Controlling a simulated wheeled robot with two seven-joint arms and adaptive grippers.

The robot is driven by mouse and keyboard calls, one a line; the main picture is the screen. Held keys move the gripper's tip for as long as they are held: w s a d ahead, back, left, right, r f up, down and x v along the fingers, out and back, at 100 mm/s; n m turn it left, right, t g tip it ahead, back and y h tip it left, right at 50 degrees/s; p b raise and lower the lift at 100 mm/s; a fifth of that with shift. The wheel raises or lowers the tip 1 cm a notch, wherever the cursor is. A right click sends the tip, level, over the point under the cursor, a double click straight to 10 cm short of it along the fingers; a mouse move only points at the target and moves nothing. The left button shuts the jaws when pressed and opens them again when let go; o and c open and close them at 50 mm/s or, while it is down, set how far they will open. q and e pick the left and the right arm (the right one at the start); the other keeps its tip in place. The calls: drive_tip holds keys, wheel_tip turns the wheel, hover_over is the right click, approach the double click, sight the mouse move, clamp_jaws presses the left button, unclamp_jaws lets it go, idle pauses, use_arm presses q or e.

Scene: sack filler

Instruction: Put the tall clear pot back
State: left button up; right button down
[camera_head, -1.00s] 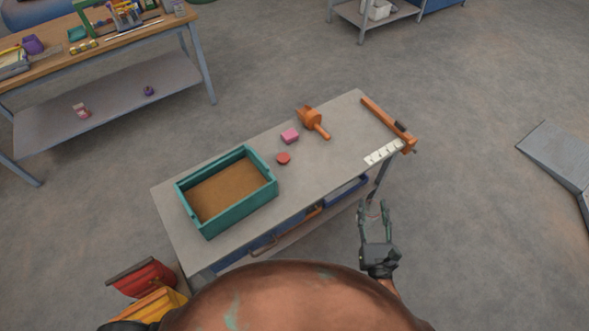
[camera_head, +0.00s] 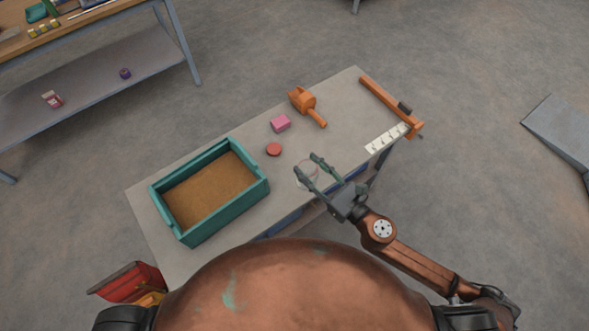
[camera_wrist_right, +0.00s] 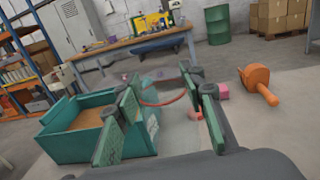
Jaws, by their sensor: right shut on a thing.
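The tall clear pot (camera_head: 306,174) is see-through and hard to make out. It is between the fingers of my right gripper (camera_head: 307,165), at the near edge of the grey bench in the head view. In the right wrist view a reddish curved rim (camera_wrist_right: 165,100) shows between the green finger pads. My right gripper is shut on the pot. I cannot tell whether the pot touches the bench top. My left gripper is not in view.
On the grey bench (camera_head: 345,110) stand a teal box of brown material (camera_head: 258,190), a red disc (camera_head: 274,149), a pink block (camera_head: 281,123), an orange scoop-like tool (camera_head: 303,102), and an orange bar (camera_head: 385,100) beside a white marked strip (camera_head: 387,138). Bench top right of the disc is clear.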

drive_tip(key=f, duration=0.1)
drive_tip(key=a+n+g+y+b, duration=0.1)
drive_tip(key=a+f+g+y, duration=0.1)
drive_tip(key=shift+w+f+n, duration=0.25)
drive_tip(key=shift+f+n, duration=0.05)
use_arm(q)
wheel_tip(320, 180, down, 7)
drive_tip(key=b, duration=0.5)
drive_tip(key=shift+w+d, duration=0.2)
use_arm(e)
drive_tip(key=w+a+f, duration=0.1)
drive_tip(key=w+f, duration=1.1)
drive_tip(key=w, duration=0.1)
drive_tip(key=shift+w+a+f, duration=0.3)
drive_tip(key=shift+a+f, duration=0.05)
drive_tip(key=shift+a, duration=0.05)
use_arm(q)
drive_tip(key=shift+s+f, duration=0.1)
use_arm(e)
drive_tip(key=c, duration=1.7)
unclamp_jaws()
drive_tip(key=shift+f, duration=0.2)
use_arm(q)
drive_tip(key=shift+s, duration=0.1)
use_arm(e)
drive_tip(key=o, duration=0.5)
drive_tip(key=shift+c, duration=0.2)
drive_tip(key=shift+r, duration=0.2)
drive_tip(key=v, duration=1.2)
